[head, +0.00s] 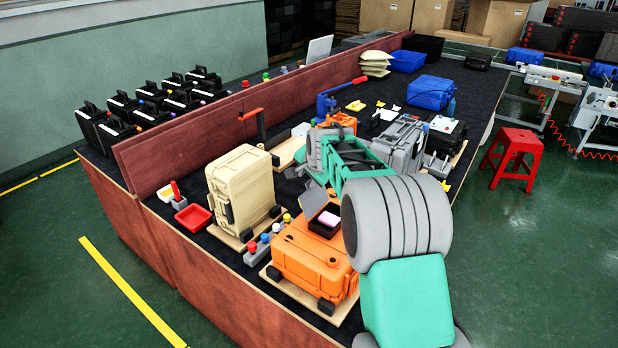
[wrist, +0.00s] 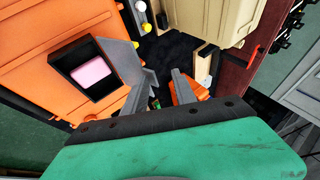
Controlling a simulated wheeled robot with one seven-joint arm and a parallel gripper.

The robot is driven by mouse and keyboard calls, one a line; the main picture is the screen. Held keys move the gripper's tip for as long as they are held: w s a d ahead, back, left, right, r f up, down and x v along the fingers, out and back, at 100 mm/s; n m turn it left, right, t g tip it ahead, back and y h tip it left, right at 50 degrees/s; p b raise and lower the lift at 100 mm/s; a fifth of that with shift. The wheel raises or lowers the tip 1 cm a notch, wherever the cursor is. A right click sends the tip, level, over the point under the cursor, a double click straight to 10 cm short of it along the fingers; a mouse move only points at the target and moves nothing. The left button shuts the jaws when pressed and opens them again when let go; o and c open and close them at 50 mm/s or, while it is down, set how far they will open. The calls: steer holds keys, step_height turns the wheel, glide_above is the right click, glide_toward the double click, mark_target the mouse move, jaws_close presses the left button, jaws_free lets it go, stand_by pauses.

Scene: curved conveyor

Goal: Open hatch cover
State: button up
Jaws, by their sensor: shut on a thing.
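The grey hatch cover (head: 313,198) stands tilted up from the top of an orange case (head: 312,262). The cover also shows in the wrist view (wrist: 122,58), beside the open black-framed hatch (wrist: 72,88). A pink block (wrist: 91,72) lies inside the hatch opening; it also shows in the head view (head: 328,218). My gripper (wrist: 160,82) is at the free edge of the cover, its two grey fingers spread by some width and shut on the cover. The exact contact is partly hidden. In the head view my arm hides the fingers.
A beige case (head: 240,190) stands upright left of the orange case. Small coloured buttons (head: 265,240) and a red tray (head: 193,217) are near the front edge. A red partition (head: 200,135) runs along the table's left side. Other cases stand farther back.

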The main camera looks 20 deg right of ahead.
steer(key=shift+s+a+f, duration=0.15)
steer(key=shift+f, duration=0.4)
steer(key=b+v, duration=0.1)
steer(key=v, duration=0.7)
steer(key=shift+w+d+r+b, duration=0.2)
steer(key=shift+d+r+b, duration=0.05)
steer(key=shift+r+b, duration=0.15)
